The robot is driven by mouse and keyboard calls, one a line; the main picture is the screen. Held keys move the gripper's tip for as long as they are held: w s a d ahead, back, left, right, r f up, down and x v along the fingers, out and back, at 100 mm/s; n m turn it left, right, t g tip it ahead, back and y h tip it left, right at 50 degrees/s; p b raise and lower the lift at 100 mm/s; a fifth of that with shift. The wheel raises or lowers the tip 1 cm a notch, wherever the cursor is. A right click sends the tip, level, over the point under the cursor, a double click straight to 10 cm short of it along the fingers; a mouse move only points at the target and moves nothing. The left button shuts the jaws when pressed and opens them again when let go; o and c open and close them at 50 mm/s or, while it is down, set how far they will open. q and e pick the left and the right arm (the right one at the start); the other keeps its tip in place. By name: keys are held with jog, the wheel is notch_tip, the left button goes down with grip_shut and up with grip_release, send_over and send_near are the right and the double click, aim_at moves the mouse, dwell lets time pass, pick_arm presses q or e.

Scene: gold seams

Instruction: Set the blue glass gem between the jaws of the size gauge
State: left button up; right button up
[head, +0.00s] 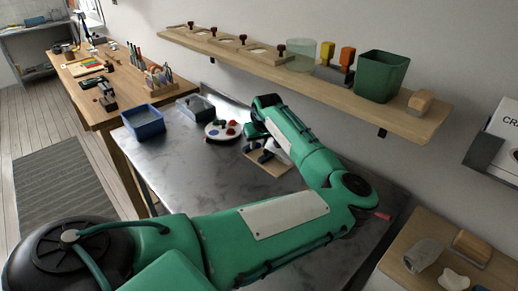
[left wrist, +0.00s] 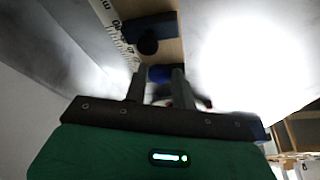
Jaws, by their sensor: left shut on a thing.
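The size gauge is a pale wooden board (head: 271,168) with dark blue jaw blocks on the metal table, below my left gripper (head: 260,143). In the left wrist view its printed scale (left wrist: 121,36) runs beside the board, and one dark blue jaw (left wrist: 150,27) with a dark round spot lies beyond the fingertips. My left gripper (left wrist: 158,76) is shut on a small blue thing (left wrist: 159,73), which looks like the blue glass gem. It is over the board; whether the gem touches the gauge I cannot tell. The second jaw is not clear. My right gripper is out of view.
A round white palette (head: 210,137) with coloured gems is left of the gauge. A wall shelf (head: 300,76) runs behind, above the table. The table's front-left is clear.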

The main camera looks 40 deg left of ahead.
aim_at(258, 155)
pick_arm(q)
notch_tip(258, 155, down, 2)
jog(key=shift+w+f, duration=0.15)
jog(key=shift+f, duration=0.1)
jog(key=shift+w+f, duration=0.1)
jog(key=shift+f, duration=0.15)
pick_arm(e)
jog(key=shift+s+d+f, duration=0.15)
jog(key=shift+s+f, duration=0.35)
pick_arm(q)
jog(key=shift+f, duration=0.15)
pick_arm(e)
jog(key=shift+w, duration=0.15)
pick_arm(q)
jog(key=shift+f, duration=0.1)
